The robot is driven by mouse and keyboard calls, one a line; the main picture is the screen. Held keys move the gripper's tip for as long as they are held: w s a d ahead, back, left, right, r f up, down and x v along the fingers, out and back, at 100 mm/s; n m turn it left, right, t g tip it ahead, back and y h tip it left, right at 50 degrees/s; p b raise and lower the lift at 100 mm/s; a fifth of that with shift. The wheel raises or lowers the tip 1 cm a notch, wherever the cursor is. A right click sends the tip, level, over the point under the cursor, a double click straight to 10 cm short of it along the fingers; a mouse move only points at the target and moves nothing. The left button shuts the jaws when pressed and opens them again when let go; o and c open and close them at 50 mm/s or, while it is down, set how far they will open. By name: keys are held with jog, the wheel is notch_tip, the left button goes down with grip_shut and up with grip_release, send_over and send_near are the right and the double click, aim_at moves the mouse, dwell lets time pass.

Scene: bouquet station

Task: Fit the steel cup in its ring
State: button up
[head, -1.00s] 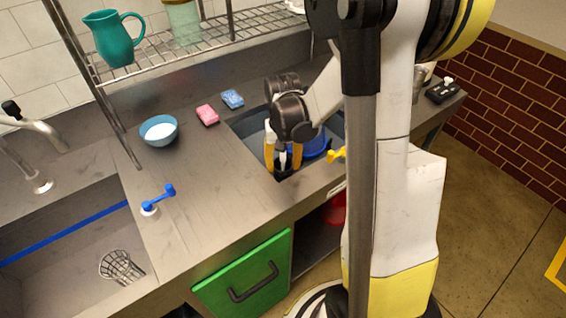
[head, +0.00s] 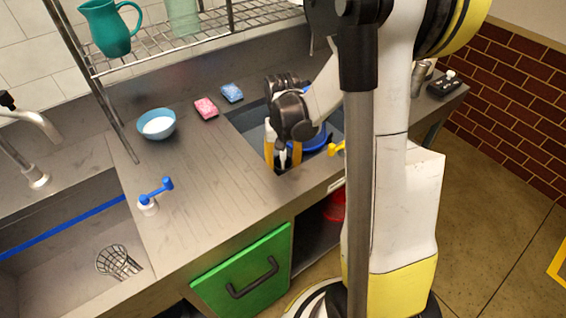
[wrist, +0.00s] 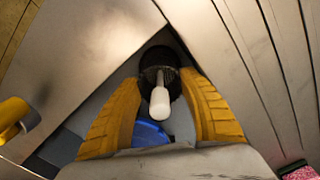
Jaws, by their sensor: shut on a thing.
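My gripper (head: 283,160) is low over the dark recessed basin in the counter, its yellow fingers pointing down. In the wrist view my gripper (wrist: 160,95) has its fingertips against a round black piece (wrist: 160,62) with a white rod (wrist: 160,103) sticking up between the fingers. The white rod also shows between the fingers in the head view. A grey metallic cylinder (head: 420,80), perhaps the steel cup, stands at the right end of the counter, partly hidden behind my arm. I cannot make out a ring for it.
A blue bowl (head: 156,124), a pink sponge (head: 206,108) and a blue sponge (head: 232,93) sit left of the basin (head: 245,122). A wire basket (head: 118,262) lies in the left sink.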

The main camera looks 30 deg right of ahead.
jog(key=shift+f, duration=0.15)
dwell(0.3)
jog(key=shift+f+b, duration=0.6)
jog(key=shift+b, duration=0.1)
jog(key=shift+f, duration=0.15)
jog(key=shift+f+b, duration=0.45)
jog(key=shift+b, duration=0.05)
jog(key=o, duration=1.2)
jog(key=shift+o, duration=0.2)
jog(key=shift+r, duration=0.1)
